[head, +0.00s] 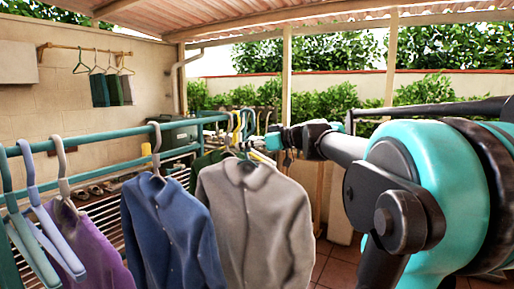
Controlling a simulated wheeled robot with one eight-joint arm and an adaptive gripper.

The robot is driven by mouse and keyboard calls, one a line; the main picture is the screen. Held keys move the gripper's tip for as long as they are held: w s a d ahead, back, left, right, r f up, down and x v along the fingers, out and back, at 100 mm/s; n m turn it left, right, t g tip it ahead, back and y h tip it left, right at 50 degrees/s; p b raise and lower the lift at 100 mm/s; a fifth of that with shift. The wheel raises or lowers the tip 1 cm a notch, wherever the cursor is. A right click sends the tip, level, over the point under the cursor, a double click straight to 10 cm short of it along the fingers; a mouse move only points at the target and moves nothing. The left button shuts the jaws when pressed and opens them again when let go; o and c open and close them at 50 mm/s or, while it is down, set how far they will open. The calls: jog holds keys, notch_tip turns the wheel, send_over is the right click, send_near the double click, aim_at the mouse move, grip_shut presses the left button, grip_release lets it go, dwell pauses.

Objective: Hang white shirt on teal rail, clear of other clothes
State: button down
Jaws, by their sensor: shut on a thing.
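The white shirt (255,215), pale grey in this light, hangs upright and buttoned at the centre of the head view. Its collar is just left of my gripper (284,150), which is small and partly hidden at the end of my arm. My gripper is shut, apparently on the shirt's hanger; the exact grip point is hidden. The teal rail (100,135) runs from the left edge toward the middle. A blue shirt (168,228) hangs from it left of the white shirt, and a purple garment (95,240) hangs farther left. I cannot tell whether the white shirt's hanger touches the rail.
Empty pale blue hangers (42,215) are at the far left of the rail. Several hangers (243,122) crowd behind the white shirt. A wall rail (88,50) holds hangers and dark cloths. A wooden post (287,65) stands behind.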

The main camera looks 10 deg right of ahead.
jog(key=r+x, duration=0.1)
jog(key=x, duration=0.4)
jog(key=r+x, duration=0.1)
jog(key=x, duration=0.5)
jog(key=r+x, duration=0.1)
jog(key=x, duration=0.4)
jog(key=shift+w+a+r, duration=0.2)
jog(key=shift+w+a, duration=0.25)
jog(key=shift+a, duration=0.3)
jog(key=shift+w+a, duration=1.4)
jog(key=shift+a, duration=0.25)
jog(key=shift+f, duration=1.25)
